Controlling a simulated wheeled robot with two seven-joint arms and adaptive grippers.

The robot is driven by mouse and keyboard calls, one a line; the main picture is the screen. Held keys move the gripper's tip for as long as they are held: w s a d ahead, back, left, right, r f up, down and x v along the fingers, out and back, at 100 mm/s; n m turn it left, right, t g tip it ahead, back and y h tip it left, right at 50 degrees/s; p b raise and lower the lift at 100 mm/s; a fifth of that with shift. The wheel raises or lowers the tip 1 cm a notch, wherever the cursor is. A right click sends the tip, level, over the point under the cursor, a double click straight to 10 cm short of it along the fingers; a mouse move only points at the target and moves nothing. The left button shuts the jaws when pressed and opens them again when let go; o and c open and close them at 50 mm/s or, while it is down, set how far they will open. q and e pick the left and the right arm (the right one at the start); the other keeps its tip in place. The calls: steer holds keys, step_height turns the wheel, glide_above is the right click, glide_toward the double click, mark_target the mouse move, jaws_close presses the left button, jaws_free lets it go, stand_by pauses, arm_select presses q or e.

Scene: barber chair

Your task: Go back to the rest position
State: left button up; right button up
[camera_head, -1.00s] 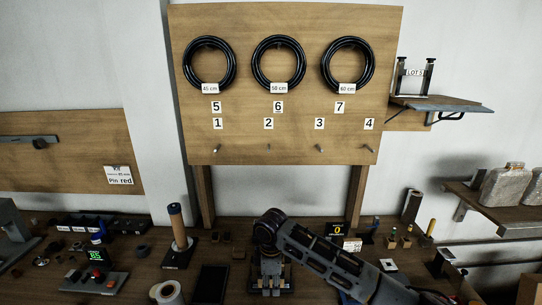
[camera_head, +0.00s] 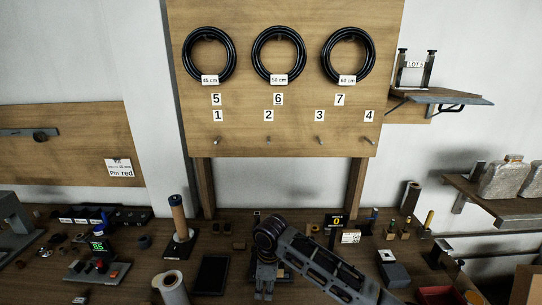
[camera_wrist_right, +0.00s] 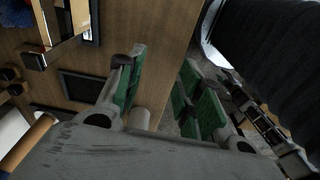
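My right gripper (camera_head: 265,290) points down in front of the table in the head view, with my arm reaching in from the lower right. In the right wrist view its two fingers with green pads (camera_wrist_right: 160,90) stand apart. Nothing is held between them; a wooden surface edge and the floor beyond show through the gap. My left gripper is not in the head view.
Behind stands a board (camera_head: 280,130) with three black coils. A shelf (camera_head: 515,208) projects at right.

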steer(key=shift+s+f+m+t+y, duration=0.5)
steer(key=shift+s+f+m+y, duration=0.8)
steer(key=shift+s+m, duration=1.6)
steer(key=s+d+f+m+t+h, duration=0.15)
steer(key=s+d+m, duration=0.45)
steer(key=d, duration=0.6)
steer(key=s+d+f+m+t+h, duration=0.15)
steer(key=s+d+m, duration=0.25)
steer(key=s+d, duration=0.6)
step_height(320, 180, down, 34)
steer(key=s+d+g+b, duration=0.1)
steer(key=d+g+b, duration=0.1)
steer(key=s+d+f, duration=0.2)
steer(key=s+f, duration=0.8)
steer(key=s, duration=0.1)
steer(key=s+d+f+g+b, duration=0.1)
steer(key=s+d+f, duration=0.1)
steer(key=s+f, duration=0.9)
steer(key=shift+s+d+f+n+h, duration=0.2)
steer(key=shift+n+h, duration=0.1)
steer(key=shift+n, duration=0.1)
